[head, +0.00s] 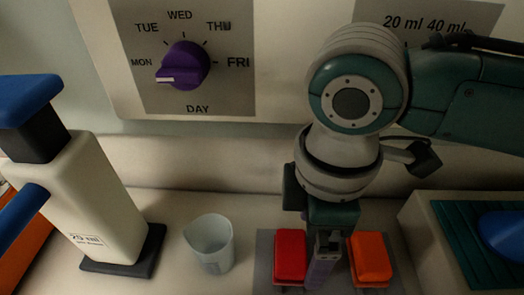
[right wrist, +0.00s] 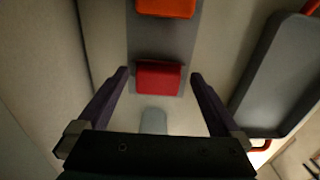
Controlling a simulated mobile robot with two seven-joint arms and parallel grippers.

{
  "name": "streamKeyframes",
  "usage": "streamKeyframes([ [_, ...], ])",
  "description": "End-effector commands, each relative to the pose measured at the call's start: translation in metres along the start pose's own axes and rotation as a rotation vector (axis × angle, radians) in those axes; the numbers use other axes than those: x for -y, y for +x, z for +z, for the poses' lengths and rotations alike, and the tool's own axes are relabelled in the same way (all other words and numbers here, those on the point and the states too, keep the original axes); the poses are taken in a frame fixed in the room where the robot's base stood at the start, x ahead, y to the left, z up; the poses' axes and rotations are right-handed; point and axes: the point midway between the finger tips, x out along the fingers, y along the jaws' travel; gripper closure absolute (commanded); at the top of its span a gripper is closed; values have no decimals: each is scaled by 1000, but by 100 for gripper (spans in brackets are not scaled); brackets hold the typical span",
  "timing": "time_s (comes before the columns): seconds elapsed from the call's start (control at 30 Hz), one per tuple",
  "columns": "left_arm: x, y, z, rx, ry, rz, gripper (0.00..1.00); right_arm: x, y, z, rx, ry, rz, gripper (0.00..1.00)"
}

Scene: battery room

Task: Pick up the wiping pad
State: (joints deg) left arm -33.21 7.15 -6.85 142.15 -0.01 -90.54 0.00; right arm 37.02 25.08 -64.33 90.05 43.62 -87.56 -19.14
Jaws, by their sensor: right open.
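A red block (head: 290,254) and an orange block (head: 370,258) sit side by side on a grey strip (head: 264,252) on the counter. A rounded blue object (head: 503,233) lies on a teal ribbed surface at the right edge. I cannot tell for sure which of these is the wiping pad. My right gripper (head: 321,262) points down by the red and orange blocks. In the right wrist view its fingers (right wrist: 160,74) are open and spread, with the red block (right wrist: 158,77) showing between them, not gripped. The orange block (right wrist: 166,7) is at the top edge there. My left gripper is not in view.
A pale cup (head: 211,243) stands left of the red block. A white dispenser (head: 95,195) with blue parts stands on a dark base further left. A wall panel carries a purple day dial (head: 184,66). A grey tray (right wrist: 280,80) lies at the right in the wrist view.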

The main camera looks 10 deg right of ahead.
Motion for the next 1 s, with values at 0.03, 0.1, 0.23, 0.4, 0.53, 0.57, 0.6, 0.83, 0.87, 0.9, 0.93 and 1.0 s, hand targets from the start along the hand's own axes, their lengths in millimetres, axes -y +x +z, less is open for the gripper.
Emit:
streamKeyframes([
  [0.03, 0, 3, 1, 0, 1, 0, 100, 0, 11, -1, 2, 1, -2, 0],
  [0.1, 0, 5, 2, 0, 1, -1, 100, -1, 22, -3, 2, 1, -2, 0],
  [0.23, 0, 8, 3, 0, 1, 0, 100, -1, 36, -3, 0, 0, -1, 0],
  [0.4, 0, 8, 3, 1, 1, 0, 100, -1, 38, -3, -1, -1, 0, 0],
  [0.53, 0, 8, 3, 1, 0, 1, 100, -1, 38, -3, -1, -1, 0, 3],
  [0.57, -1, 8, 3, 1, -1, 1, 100, -1, 38, -3, -1, -1, 0, 7],
  [0.6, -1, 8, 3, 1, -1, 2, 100, -1, 38, -3, -1, 0, 0, 11],
  [0.83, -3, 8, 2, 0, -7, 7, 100, -1, 38, -3, -1, 0, 0, 37],
  [0.87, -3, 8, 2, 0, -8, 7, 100, -1, 38, -3, -1, 0, 0, 40],
  [0.9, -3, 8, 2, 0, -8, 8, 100, -1, 38, -3, -1, 0, 0, 45],
  [0.93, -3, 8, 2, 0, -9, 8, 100, -1, 38, -3, -1, 0, 0, 48],
  [1.0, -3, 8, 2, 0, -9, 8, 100, -1, 38, -3, -1, 0, 0, 56],
])
